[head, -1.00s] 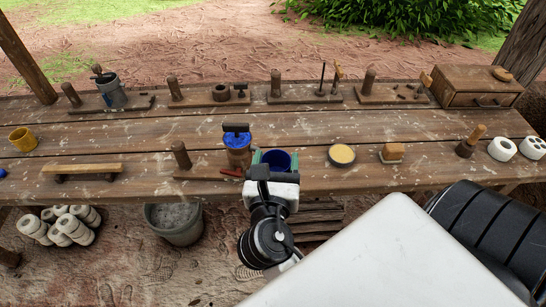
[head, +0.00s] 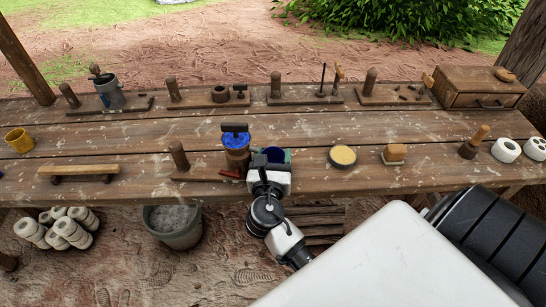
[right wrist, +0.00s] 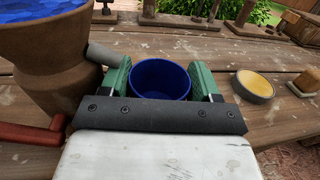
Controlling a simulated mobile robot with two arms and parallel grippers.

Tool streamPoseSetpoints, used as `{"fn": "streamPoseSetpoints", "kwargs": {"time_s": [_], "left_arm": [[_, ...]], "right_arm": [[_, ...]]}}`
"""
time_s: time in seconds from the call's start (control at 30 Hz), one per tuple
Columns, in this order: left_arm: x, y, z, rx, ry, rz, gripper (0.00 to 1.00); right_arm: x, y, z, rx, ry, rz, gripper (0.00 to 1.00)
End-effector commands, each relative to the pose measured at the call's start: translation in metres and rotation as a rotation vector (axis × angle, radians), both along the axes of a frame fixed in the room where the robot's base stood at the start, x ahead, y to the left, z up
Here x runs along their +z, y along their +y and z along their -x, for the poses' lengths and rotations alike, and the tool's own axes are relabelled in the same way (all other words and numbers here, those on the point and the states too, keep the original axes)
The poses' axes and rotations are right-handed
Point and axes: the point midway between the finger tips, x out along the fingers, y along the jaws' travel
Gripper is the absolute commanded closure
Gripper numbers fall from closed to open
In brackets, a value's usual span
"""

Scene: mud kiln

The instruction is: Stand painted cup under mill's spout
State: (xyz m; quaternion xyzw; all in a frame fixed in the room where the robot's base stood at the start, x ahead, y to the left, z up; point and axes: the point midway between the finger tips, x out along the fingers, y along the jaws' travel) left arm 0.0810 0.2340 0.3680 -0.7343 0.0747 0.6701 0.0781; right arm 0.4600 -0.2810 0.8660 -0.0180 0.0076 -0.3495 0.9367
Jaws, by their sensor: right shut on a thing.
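The painted cup (head: 277,154), dark blue inside, is held in my right gripper (head: 271,158) over the front part of the bench. In the right wrist view the cup (right wrist: 160,80) sits upright between the two green fingers, which are shut on it. The mill (head: 236,158) is a brown body with blue stuff in its top, just left of the gripper. In the right wrist view the mill's grey spout (right wrist: 105,54) points right, its end near the left finger; the cup is beside it on the right. The gap between cup and bench is hidden. My left gripper is out of view.
A red handle (head: 230,173) lies at the mill's foot, near a wooden post (head: 179,156). To the right are a round yellow-topped tin (head: 343,157) and a small block (head: 393,153). The bench between cup and tin is clear.

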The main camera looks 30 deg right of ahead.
Motion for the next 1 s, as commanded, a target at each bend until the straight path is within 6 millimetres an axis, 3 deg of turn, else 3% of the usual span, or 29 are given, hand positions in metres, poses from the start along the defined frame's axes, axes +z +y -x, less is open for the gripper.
{"fn": "streamPoseSetpoints", "kwargs": {"time_s": [0.27,0.3,0.37,0.73,1.0], "left_arm": [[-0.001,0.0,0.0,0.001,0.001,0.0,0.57],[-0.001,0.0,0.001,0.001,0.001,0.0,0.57],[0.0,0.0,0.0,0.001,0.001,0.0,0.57],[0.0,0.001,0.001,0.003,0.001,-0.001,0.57],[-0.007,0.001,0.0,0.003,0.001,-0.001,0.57]], "right_arm": [[-0.002,0.0,0.0,0.0,0.001,0.001,0.61],[-0.002,0.0,0.0,0.0,0.0,0.0,0.33],[-0.002,0.0,0.0,0.0,0.0,0.0,0.27],[0.0,0.004,0.004,0.001,0.002,-0.001,0.27],[-0.001,0.039,0.044,0.002,0.002,-0.002,0.27]]}}
